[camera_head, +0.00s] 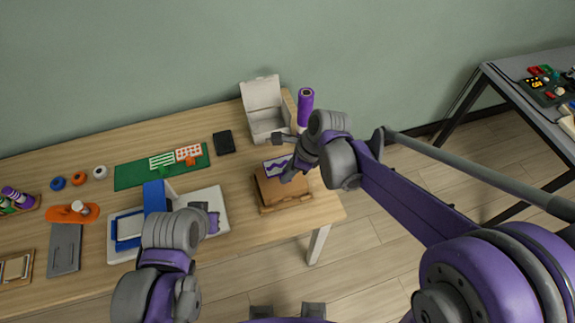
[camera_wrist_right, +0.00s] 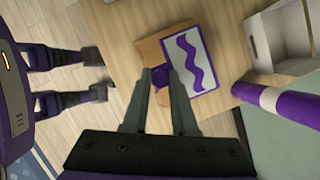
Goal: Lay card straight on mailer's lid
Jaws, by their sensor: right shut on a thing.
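The card (camera_head: 277,164) is white with a purple border and a purple wavy stripe. It also shows in the right wrist view (camera_wrist_right: 205,75). My right gripper (camera_wrist_right: 160,75) is shut on a small purple part at the card's near edge. The brown cardboard mailer (camera_head: 285,190) lies beneath the card near the table's right end, and it shows in the wrist view (camera_wrist_right: 150,50). The card is over the mailer's top, toward one side. I cannot tell whether they touch. My left gripper (camera_head: 207,216) is over the white-and-blue tray, its jaws unclear.
An open white box (camera_head: 264,105) and a purple roll (camera_head: 305,105) stand behind the mailer. A black block (camera_head: 223,142), a green mat (camera_head: 140,173) and a white-and-blue tray (camera_head: 115,250) lie to the left. The table's right edge is close to the mailer.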

